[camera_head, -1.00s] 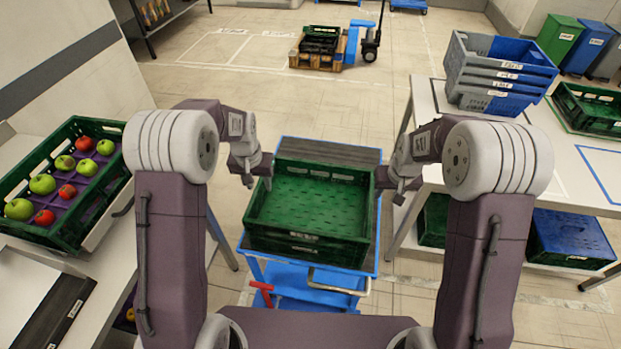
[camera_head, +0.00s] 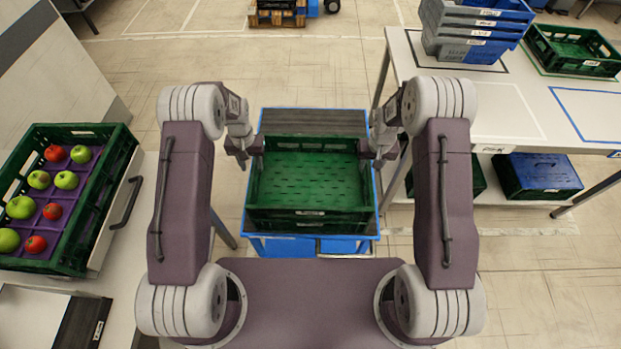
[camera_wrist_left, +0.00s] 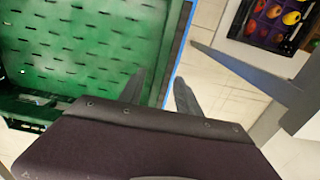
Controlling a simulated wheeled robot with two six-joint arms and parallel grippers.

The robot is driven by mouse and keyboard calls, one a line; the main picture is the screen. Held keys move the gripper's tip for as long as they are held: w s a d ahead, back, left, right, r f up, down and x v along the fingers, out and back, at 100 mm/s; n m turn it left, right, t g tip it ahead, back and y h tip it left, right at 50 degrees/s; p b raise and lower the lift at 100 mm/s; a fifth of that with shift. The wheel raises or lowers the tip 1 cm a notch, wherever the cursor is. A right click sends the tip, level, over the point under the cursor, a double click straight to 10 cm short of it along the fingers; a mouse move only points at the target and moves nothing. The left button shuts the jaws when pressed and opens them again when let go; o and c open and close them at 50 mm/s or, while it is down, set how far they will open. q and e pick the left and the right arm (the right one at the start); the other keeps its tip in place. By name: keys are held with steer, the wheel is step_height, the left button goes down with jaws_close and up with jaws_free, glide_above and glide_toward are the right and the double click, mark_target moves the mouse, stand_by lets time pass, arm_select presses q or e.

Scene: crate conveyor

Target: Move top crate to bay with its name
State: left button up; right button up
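A green top crate (camera_head: 310,212) sits on another green crate (camera_head: 308,225), stacked on a blue cart (camera_head: 364,247). The top crate is empty, with a small front label too small to read; it also fills the left of the left wrist view (camera_wrist_left: 70,45). My left gripper (camera_head: 250,155) is at the crate's left side. In the left wrist view its fingers (camera_wrist_left: 160,92) are apart, one over the crate and one outside its side wall. My right gripper (camera_head: 374,153) is at the crate's right side; its fingers are too small to read. A marked bay with a label (camera_head: 493,148) lies on the right table.
The right table (camera_head: 500,95) carries a grey and blue crate stack (camera_head: 470,45), a green crate (camera_head: 575,50) and a blue-outlined bay (camera_head: 595,105). Crates stand beneath it. An apple crate (camera_head: 120,150) stands on the left table.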

mark_target(367, 175)
arm_select(q)
step_height(367, 175, down, 8)
steer(key=shift+s+d+r, duration=0.1)
steer(key=shift+d+r, duration=0.05)
steer(key=shift+r, duration=0.1)
arm_select(e)
steer(key=f, duration=0.7)
steer(key=shift+w+d+f, duration=0.15)
steer(key=shift+w+f, duration=0.1)
steer(key=shift+w, duration=0.15)
arm_select(q)
steer(key=shift+c, duration=0.3)
arm_select(e)
steer(key=shift+c, duration=0.3)
arm_select(q)
jaws_close()
arm_select(e)
jaws_close()
